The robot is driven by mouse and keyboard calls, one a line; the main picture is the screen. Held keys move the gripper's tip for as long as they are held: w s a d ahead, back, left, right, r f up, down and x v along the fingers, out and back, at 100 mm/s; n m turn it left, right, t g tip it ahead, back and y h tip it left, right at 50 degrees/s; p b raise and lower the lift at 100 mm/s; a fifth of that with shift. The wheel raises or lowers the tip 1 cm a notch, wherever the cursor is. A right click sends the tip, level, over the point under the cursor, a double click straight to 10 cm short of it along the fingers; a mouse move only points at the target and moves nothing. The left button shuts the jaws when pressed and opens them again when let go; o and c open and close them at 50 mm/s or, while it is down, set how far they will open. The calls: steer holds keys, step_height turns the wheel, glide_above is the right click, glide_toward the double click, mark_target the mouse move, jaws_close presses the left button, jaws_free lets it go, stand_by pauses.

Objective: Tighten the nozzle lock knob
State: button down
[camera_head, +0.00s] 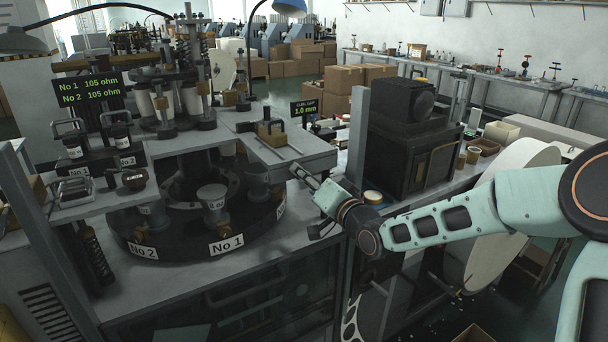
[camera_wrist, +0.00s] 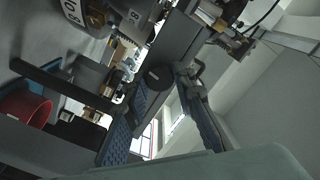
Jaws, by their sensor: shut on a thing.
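The nozzle lock knob looks to be the small dark round knob (camera_wrist: 159,77) in the wrist view, under a grey plate (camera_head: 300,152). My gripper (camera_head: 298,172) reaches in from the right below this plate's front edge in the head view. In the wrist view its two blue-padded fingers (camera_wrist: 168,80) close around the dark knob, one on each side. The knob itself is too small and hidden to make out in the head view. How tight it is cannot be seen.
A brass block with a handle (camera_head: 270,134) sits on the plate. Left of my gripper is a round turntable (camera_head: 180,238) with white cups and number labels. A black machine box (camera_head: 410,150) stands behind my arm. A large white paper roll (camera_head: 505,215) is at right.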

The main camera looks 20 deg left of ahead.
steer(key=shift+m, duration=0.6)
steer(key=c, duration=1.6)
jaws_free()
steer(key=v, duration=1.2)
steer(key=shift+f, duration=0.1)
